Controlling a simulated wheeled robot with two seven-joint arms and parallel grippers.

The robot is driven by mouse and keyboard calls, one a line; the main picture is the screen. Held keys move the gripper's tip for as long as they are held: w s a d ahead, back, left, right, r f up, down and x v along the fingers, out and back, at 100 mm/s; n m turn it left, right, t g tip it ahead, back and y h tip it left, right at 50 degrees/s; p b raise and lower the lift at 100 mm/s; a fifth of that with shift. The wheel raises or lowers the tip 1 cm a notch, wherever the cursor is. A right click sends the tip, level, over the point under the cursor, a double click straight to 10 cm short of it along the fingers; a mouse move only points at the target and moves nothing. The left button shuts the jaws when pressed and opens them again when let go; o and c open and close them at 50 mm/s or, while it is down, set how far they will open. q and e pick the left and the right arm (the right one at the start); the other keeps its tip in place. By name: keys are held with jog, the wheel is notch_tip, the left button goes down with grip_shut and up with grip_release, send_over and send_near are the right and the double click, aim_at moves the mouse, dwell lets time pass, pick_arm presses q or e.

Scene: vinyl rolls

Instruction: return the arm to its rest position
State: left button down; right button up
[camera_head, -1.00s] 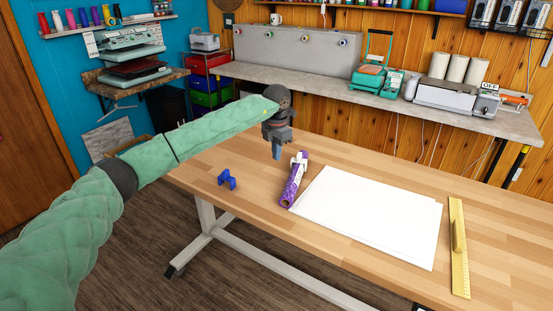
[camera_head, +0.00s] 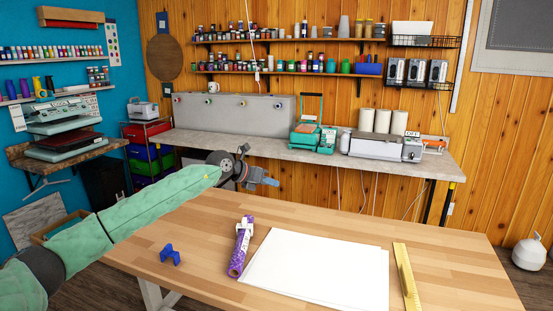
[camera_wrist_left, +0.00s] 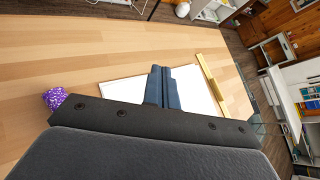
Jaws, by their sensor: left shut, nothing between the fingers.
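My left arm (camera_head: 120,218), in a green padded sleeve, reaches in from the left in the head view. My left gripper (camera_head: 270,181) is raised above the far edge of the wooden table (camera_head: 450,268), pointing right. Its blue-grey fingers are shut together and empty; they also show in the left wrist view (camera_wrist_left: 164,88). A purple patterned vinyl roll (camera_head: 240,245) lies on the table below, apart from the gripper. The roll's end shows at the left of the wrist view (camera_wrist_left: 55,97). My right gripper is not in view.
White sheets (camera_head: 318,267) lie beside the roll, with a yellow ruler (camera_head: 406,277) to their right. A small blue piece (camera_head: 170,254) lies left of the roll. Behind stands a grey counter (camera_head: 300,147) with machines. The table's right side is clear.

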pick_arm(q)
jog(key=s+d+r+n+t+h, duration=0.2)
jog(key=r+t+h, duration=0.15)
jog(key=r, duration=0.75)
jog(key=s+d+r+n+t+h, duration=0.2)
jog(key=d+r+h, duration=0.15)
jog(key=r, duration=0.75)
jog(key=s+a+r+n+t+y, duration=0.4)
jog(key=a+r+n+t, duration=0.2)
jog(key=r+n+t, duration=0.6)
jog(key=s+a+f+n+g+y, duration=0.4)
jog(key=f+n, duration=0.3)
jog(key=f, duration=0.5)
jog(key=s+a+f+n+g+y, duration=0.25)
jog(key=s+f+n+y, duration=0.45)
jog(key=f, duration=0.5)
jog(key=s+a+f+n+g+y, duration=0.35)
jog(key=f+n, duration=0.45)
jog(key=f, duration=0.4)
jog(key=s+a+f+n+g+h, duration=0.1)
jog(key=s+f+g, duration=0.5)
jog(key=s+f, duration=1.3)
jog(key=s+a+f+n+g+h, duration=0.1)
jog(key=s+f+g, duration=0.4)
jog(key=s+f, duration=1.5)
jog(key=s+n, duration=0.1)
jog(key=s, duration=0.3)
jog(key=shift+n+g, duration=0.35)
jog(key=shift+n, duration=0.05)
